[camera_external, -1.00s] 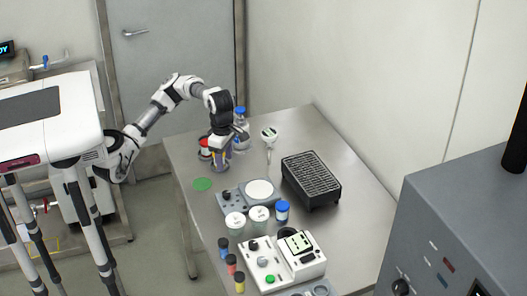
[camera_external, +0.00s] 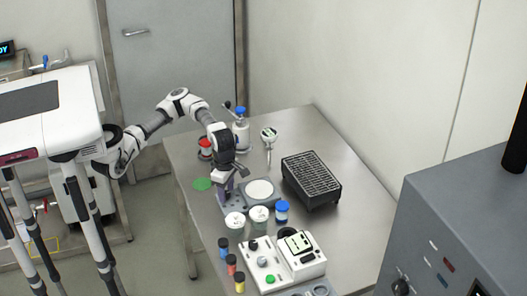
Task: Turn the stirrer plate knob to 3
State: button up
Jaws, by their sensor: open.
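The stirrer plate (camera_external: 259,190) is a low grey unit with a round white top, on the steel table. Its dark knob is on the left part of its body and is now hidden behind my gripper. My gripper (camera_external: 227,191) is open, pointing down over the left part of the stirrer plate, at the knob's place. I cannot tell whether the fingers touch the knob or what number it points to.
White-lidded jars (camera_external: 235,220) and a blue-capped jar (camera_external: 282,211) stand close in front of the plate. A black ribbed block (camera_external: 311,180) is to its right. A red-topped jar (camera_external: 205,147) and a blue-capped bottle (camera_external: 240,131) stand behind. A green disc (camera_external: 202,184) lies left.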

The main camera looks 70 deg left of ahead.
jog(key=c, duration=1)
